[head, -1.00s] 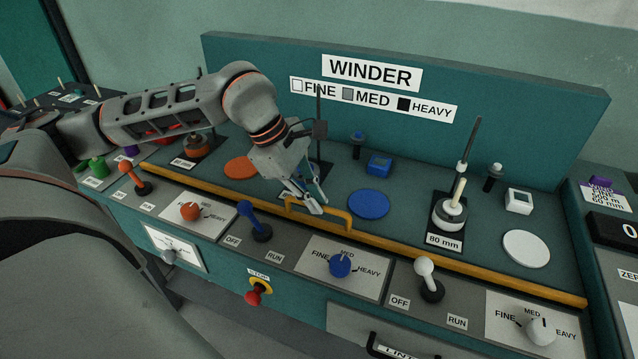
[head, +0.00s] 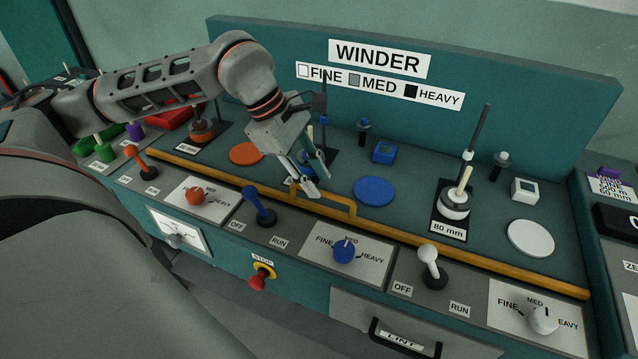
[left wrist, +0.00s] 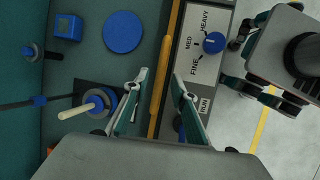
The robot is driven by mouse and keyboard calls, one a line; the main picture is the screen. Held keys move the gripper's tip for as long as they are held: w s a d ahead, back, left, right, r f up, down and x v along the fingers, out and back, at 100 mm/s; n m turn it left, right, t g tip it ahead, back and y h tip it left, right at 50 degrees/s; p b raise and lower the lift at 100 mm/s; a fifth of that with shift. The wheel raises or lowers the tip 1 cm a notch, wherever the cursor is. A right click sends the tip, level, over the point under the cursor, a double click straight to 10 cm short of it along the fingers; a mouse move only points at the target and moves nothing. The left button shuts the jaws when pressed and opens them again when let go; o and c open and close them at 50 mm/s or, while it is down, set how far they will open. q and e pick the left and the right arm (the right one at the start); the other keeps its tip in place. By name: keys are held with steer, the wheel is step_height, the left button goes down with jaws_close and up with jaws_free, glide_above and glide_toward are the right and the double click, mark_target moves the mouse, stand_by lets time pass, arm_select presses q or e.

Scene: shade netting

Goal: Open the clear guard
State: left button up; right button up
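The clear guard's see-through panel cannot be made out. A yellow rail with a raised yellow handle (head: 338,204) runs along the front of the winder deck, and the rail (left wrist: 170,60) also shows in the left wrist view. My left gripper (head: 313,178) is just above the handle's left end. In the left wrist view its two fingers (left wrist: 158,82) are apart, one on each side of the yellow bar, with nothing gripped. Whether they touch the handle cannot be told. My right gripper (left wrist: 265,62) seems to show partly at the right of the wrist view; its fingertips are unclear.
A blue lever (head: 259,206) and a blue knob (head: 344,251) stand in front of the rail. A blue disc (head: 375,191), a white disc (head: 530,238) and a white spool (head: 455,205) are on the deck. The sign board (head: 480,120) rises behind. A red stop button (head: 258,281) is on the front.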

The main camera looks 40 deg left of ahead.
arm_select(q)
steer(key=v, duration=0.9)
steer(key=shift+r, duration=0.25)
steer(key=shift+s+a, duration=0.1)
